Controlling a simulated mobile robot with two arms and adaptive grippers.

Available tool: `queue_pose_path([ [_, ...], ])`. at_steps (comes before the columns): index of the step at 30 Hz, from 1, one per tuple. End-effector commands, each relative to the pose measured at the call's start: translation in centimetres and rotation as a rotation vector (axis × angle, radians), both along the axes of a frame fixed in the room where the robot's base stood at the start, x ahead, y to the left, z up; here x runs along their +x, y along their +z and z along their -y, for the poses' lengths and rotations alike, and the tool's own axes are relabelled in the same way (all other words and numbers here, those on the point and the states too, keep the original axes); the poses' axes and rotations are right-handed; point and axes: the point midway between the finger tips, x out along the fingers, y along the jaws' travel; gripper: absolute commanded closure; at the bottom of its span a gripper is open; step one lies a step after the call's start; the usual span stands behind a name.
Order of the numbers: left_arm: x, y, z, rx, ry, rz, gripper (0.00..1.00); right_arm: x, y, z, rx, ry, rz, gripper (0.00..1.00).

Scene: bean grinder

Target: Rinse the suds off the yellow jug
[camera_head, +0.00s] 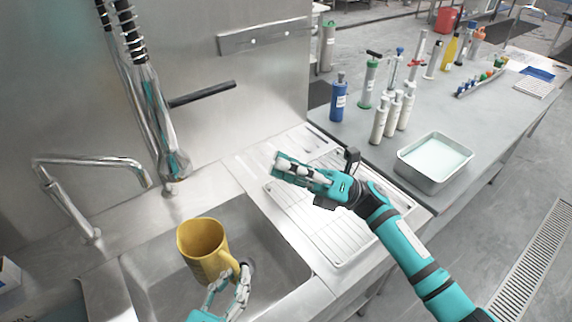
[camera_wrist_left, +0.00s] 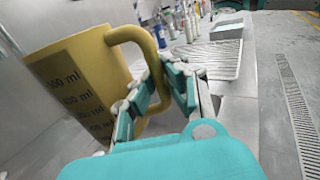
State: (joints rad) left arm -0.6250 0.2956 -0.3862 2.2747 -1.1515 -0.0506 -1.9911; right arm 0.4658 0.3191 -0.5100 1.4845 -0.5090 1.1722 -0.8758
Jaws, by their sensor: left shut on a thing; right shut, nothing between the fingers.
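The yellow jug (camera_head: 203,249) is upright over the sink basin (camera_head: 272,234) in the head view, its open mouth facing up. My left gripper (camera_head: 238,281) is shut on the jug's handle at its lower right. In the left wrist view the jug (camera_wrist_left: 85,85) shows dark volume markings, and my left gripper (camera_wrist_left: 160,85) has its fingers at the handle. I see no clear suds on the visible sides. My right gripper (camera_head: 281,170) is shut and empty above the drying rack. The spray head (camera_head: 172,165) hangs behind the basin, its hose rising out of view.
A bent tap (camera_head: 95,165) stands at the back left of the sink. The wire drying rack (camera_head: 325,205) lies right of the basin. A metal tray of pale liquid (camera_head: 434,160) and several bottles, including a blue one (camera_head: 338,100), stand on the grey table.

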Motion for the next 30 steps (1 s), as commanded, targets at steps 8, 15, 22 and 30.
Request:
queue_pose_path([
  [8,-2.3,-0.3,0.3,-0.001,-0.001,0.000,1.00,0.0,-1.8,0.0,0.000,0.000,0.000,1.00],
  [15,-4.2,-0.3,0.5,-0.001,-0.001,0.000,1.00,0.0,-3.3,0.0,0.000,0.000,0.000,1.00],
  [22,-5.1,0.0,0.5,0.000,0.001,0.001,1.00,0.0,-3.7,0.0,0.000,0.000,0.000,1.00],
  [30,-5.0,0.1,0.5,0.000,0.000,0.001,1.00,0.0,-3.7,0.0,0.000,0.000,0.000,1.00],
])
